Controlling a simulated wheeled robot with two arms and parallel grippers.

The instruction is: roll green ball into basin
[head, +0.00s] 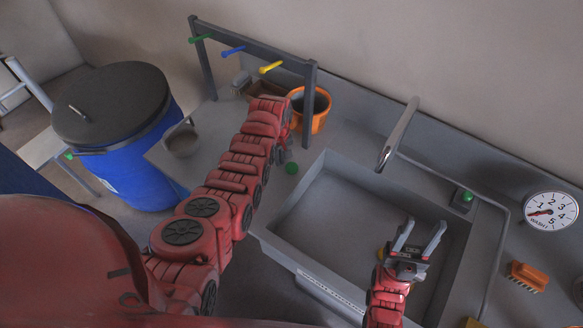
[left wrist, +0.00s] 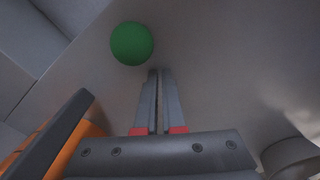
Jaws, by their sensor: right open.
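The green ball (head: 291,168) rests on the grey counter just left of the basin (head: 345,205), a sunken grey sink with a raised rim. My left gripper (head: 283,155) is beside the ball, mostly hidden by its arm in the head view. In the left wrist view its fingers (left wrist: 158,75) are together with only a thin gap and nothing between them. The ball (left wrist: 132,43) lies just beyond and left of the fingertips, apart from them. My right gripper (head: 422,230) is open and empty over the basin's right part.
An orange bucket (head: 318,122) stands behind my left arm, under a rack (head: 260,47) with coloured pegs. A grey cup (head: 182,142) is at the counter's left. A faucet (head: 398,135) overhangs the basin. A blue barrel (head: 135,165) stands left; an orange brush (head: 527,276) lies right.

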